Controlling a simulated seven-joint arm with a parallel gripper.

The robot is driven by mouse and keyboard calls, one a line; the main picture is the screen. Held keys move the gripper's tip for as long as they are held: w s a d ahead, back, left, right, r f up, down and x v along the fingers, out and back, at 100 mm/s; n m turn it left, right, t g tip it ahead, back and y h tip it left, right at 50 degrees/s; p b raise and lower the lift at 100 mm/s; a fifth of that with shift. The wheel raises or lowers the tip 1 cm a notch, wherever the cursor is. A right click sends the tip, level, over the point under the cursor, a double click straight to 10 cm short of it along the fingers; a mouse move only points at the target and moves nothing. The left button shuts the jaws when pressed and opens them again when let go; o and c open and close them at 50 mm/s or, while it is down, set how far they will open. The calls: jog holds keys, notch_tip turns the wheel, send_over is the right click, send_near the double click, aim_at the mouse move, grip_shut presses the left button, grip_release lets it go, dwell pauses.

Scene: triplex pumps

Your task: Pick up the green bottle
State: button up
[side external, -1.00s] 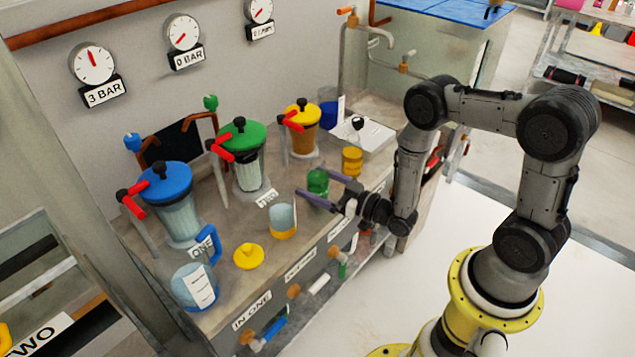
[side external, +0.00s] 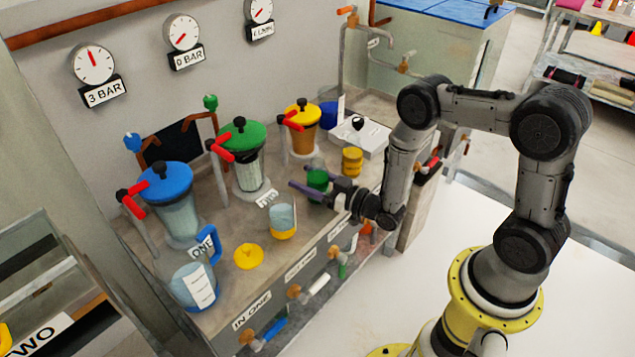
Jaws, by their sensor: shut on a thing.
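The green bottle (side external: 317,181) stands upright on the bench top, toward its right part. Its upper part looks clear and its body green. My gripper (side external: 312,181) reaches in from the right, low over the bench, and is shut on the green bottle. One purple finger shows in front of the bottle's lower body; the other is mostly hidden behind it. Whether the bottle's base touches the bench cannot be told.
A yellow bottle (side external: 352,161) stands just behind and right of the green one. A clear jar with a yellow base (side external: 283,221) stands to the left. Pumps with blue (side external: 165,182), green (side external: 242,134) and orange (side external: 302,114) lids line the back. A yellow lid (side external: 249,257) lies in front.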

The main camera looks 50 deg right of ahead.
grip_shut()
jog(key=shift+r, duration=0.2)
